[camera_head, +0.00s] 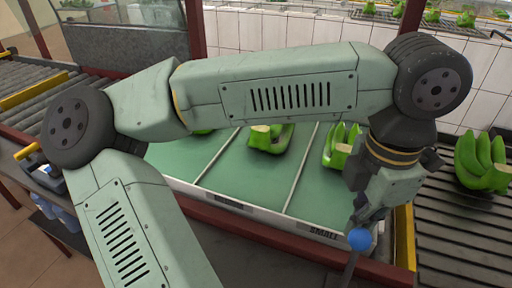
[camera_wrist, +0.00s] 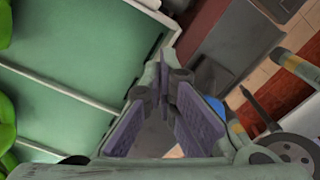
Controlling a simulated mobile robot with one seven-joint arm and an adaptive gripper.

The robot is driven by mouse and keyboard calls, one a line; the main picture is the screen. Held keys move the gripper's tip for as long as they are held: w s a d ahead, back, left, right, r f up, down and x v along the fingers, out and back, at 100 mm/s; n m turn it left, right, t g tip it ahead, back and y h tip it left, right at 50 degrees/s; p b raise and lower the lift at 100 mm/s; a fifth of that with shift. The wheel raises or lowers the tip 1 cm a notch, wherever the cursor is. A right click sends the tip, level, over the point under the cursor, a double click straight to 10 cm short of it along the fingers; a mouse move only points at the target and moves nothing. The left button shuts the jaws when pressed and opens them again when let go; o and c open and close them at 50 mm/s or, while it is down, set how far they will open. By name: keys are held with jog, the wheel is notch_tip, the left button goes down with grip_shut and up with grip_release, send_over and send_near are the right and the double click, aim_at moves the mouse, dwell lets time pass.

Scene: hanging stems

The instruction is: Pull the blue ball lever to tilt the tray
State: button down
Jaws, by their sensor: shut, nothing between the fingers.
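The blue ball (camera_head: 360,239) sits on top of a dark lever rod (camera_head: 350,268) in front of the tray's right end. My gripper (camera_head: 366,216) points down just above the ball, close to it; whether they touch I cannot tell. In the wrist view my gripper (camera_wrist: 162,78) has its fingertips together with nothing between them. There the ball (camera_wrist: 216,106) shows partly behind the right finger, outside the jaws. The green tray (camera_head: 188,157), with pale dividers and a white front rim, looks level. It also fills the left of the wrist view (camera_wrist: 85,40).
Green banana bunches (camera_head: 270,138) lie in the tray, partly hidden by my arm. A roller conveyor (camera_head: 455,235) with another bunch (camera_head: 481,162) runs at the right, past a yellow edge (camera_head: 404,238). Another roller conveyor (camera_head: 40,85) is at the left. A white tiled wall (camera_head: 270,32) stands behind.

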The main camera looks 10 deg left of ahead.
jog(key=shift+s+a, duration=0.3)
jog(key=shift+s, duration=1.15)
jog(key=shift+s+a, duration=0.25)
jog(key=shift+s, duration=1.2)
jog(key=shift+s+a, duration=0.3)
jog(key=shift+s, duration=1.15)
jog(key=shift+w+d, duration=0.15)
jog(key=shift+w, duration=0.45)
notch_tip(320, 180, up, 10)
jog(key=p, duration=0.6)
jog(key=shift+p, duration=0.35)
